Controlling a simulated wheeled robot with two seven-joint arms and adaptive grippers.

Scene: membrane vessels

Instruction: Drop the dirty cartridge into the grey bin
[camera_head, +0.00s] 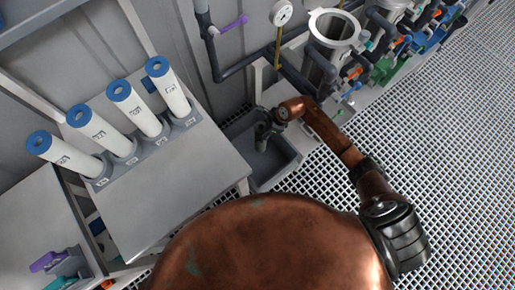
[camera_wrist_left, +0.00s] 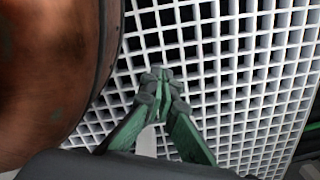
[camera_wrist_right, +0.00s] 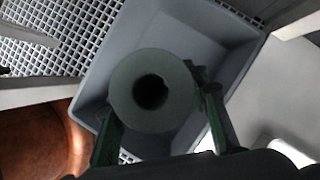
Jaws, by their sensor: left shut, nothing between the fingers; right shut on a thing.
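The dirty cartridge (camera_wrist_right: 127,82) is a dull grey-green cylinder, seen end-on with a dark centre hole in the right wrist view. My right gripper (camera_wrist_right: 160,115) is shut around it, one finger on each side. The grey bin (camera_wrist_right: 240,55) lies below and behind the cartridge in that view. In the head view the bin (camera_head: 287,172) stands on the floor, with my right gripper (camera_head: 266,128) over it; the cartridge is small and dark there. My left gripper (camera_wrist_left: 158,74) is shut and empty above the floor grating, and is out of the head view.
A grey bench (camera_head: 185,185) left of the bin carries several white cartridges with blue caps in a rack (camera_head: 125,165). An open steel vessel (camera_head: 325,65), pipes and a gauge (camera_head: 281,12) stand behind the bin. White grating (camera_head: 450,130) on the right is clear.

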